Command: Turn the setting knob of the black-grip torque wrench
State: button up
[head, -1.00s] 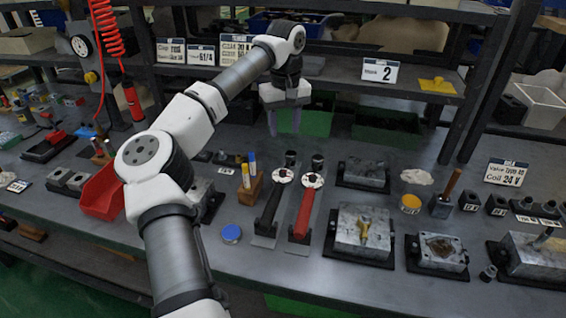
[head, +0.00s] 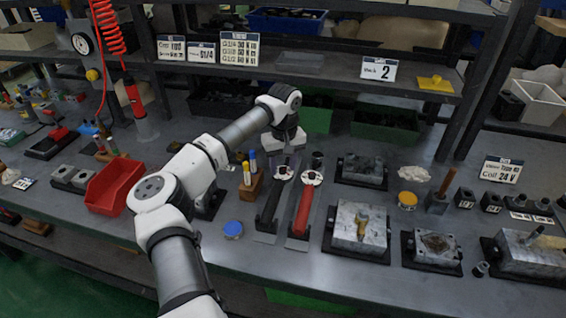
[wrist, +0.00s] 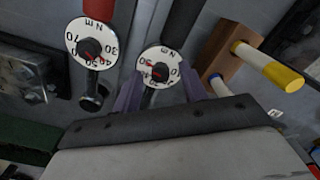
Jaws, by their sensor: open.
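The black-grip torque wrench (head: 269,208) lies on the bench, its white dial (head: 283,173) at the far end. In the wrist view its dial (wrist: 147,63), with a dark central knob (wrist: 160,72), shows between my two purple fingers. My gripper (wrist: 159,76) is open and points down over that dial; it also shows in the head view (head: 287,163). The fingers flank the knob in the picture; I cannot tell whether they touch it. The red-grip torque wrench (head: 302,210) lies just to the right, its dial (wrist: 91,43) left of my fingers in the wrist view.
A wooden block with colored markers (head: 251,185) stands close left of the black wrench. A blue-lidded tin (head: 233,229) and a red bin (head: 114,186) lie further left. Metal valve blocks (head: 361,227) stand to the right. A shelf (head: 340,75) runs above the back.

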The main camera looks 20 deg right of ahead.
grip_shut()
dwell(0.4)
jog(key=n+b, duration=0.2)
jog(key=n, duration=0.2)
jog(key=shift+n, duration=0.4)
jog(key=n+b, duration=0.1)
jog(key=n, duration=0.4)
jog(key=n+b, duration=0.1)
jog(key=n, duration=0.4)
jog(key=shift+w, duration=0.1)
jog(key=n+b, duration=0.1)
jog(key=n, duration=0.3)
jog(key=shift+n, duration=0.4)
